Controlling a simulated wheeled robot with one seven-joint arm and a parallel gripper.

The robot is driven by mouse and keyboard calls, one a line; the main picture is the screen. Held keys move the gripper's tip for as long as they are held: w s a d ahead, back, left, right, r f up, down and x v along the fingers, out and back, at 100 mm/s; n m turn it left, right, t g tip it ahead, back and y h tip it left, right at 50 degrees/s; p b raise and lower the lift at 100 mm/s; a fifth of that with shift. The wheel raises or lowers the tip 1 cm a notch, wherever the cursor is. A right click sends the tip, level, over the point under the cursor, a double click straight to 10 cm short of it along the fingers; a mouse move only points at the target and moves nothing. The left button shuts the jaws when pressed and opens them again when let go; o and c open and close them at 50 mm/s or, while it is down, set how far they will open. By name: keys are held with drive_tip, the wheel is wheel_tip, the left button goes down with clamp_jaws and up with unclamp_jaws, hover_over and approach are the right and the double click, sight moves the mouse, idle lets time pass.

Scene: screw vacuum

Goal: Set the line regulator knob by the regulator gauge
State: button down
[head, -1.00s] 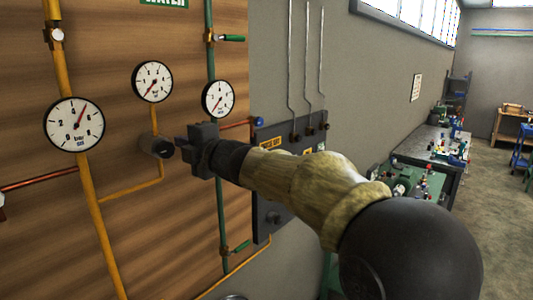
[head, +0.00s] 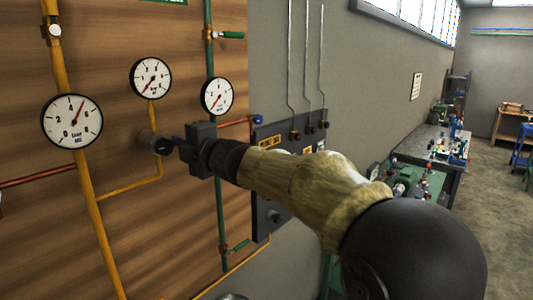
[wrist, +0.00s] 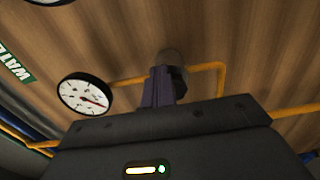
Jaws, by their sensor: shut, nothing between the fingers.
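The regulator knob (head: 157,144) is a dark round cylinder standing out from the wooden panel on a yellow pipe. The regulator gauge (head: 151,77) is a white dial above it, its red needle pointing to the lower left; it also shows in the wrist view (wrist: 84,95). My gripper (head: 176,146) is shut and empty, its fingertips right in front of the knob. In the wrist view the fingers (wrist: 159,88) overlap the knob (wrist: 178,79) and hide part of it. I cannot tell whether they touch.
A larger gauge (head: 72,121) sits at left on the thick yellow pipe. Another gauge (head: 217,96) is on the green pipe (head: 221,205), close above my wrist. A grey panel (head: 268,215) and a workbench (head: 440,145) are to the right.

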drive_tip(key=shift+s+a+f+b, duration=0.1)
drive_tip(key=shift+f+b, duration=0.9)
drive_tip(key=shift+w+d+f, duration=0.15)
drive_tip(key=shift+w+d, duration=0.1)
drive_tip(key=shift+w, duration=0.05)
drive_tip(key=shift+d, duration=0.1)
drive_tip(key=b+v, duration=0.1)
drive_tip(key=v, duration=0.5)
idle(0.5)
